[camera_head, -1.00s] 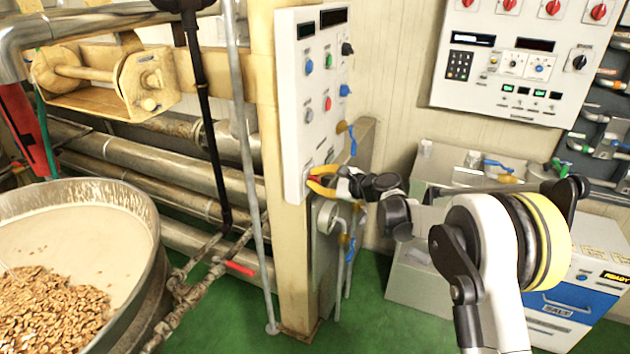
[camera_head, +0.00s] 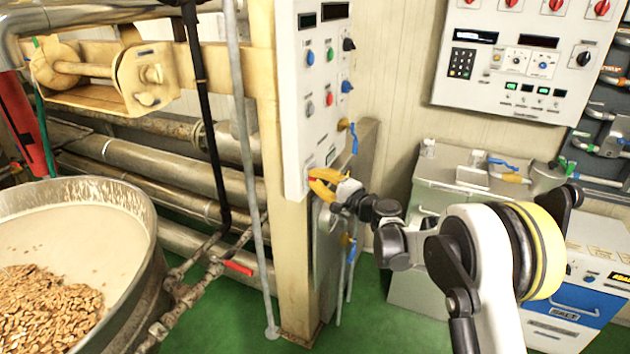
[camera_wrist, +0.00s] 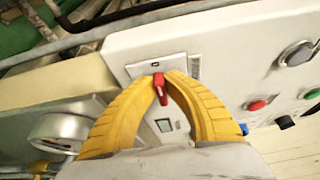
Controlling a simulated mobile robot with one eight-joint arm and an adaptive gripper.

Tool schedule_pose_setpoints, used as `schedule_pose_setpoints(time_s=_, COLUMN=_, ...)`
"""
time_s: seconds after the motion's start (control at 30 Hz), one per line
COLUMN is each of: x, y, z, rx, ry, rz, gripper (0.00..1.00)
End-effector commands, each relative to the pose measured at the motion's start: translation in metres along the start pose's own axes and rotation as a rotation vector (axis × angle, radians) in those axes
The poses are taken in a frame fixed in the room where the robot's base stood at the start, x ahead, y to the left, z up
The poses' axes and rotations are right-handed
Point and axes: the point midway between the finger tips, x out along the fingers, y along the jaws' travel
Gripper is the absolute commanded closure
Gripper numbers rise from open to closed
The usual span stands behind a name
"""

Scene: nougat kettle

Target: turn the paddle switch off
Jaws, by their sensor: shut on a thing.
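The paddle switch (camera_wrist: 160,88) is a small red lever on a pale plate low on the white control panel (camera_head: 311,120). In the wrist view its red paddle sits between the two yellow fingertips of my gripper (camera_wrist: 161,76), which are closed on it. In the head view my gripper (camera_head: 314,181) reaches the panel's lower end from the right. The fingers hide most of the switch there.
The panel carries several coloured knobs and buttons above the switch. A beige post (camera_head: 294,250) stands below it. A kettle (camera_head: 148,215) of nuts stands at lower left.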

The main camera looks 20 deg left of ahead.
Motion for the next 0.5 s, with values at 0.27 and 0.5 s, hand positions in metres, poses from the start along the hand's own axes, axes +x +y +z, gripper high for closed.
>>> schedule_pose_setpoints(time_s=0.27, x=0.0003, y=0.0004, z=0.0002, rx=-0.039, ry=-0.001, rz=-0.016, gripper=1.0)
schedule_pose_setpoints(time_s=0.5, x=0.0003, y=0.0001, z=0.0002, rx=-0.04, ry=-0.001, rz=-0.017, gripper=1.0)
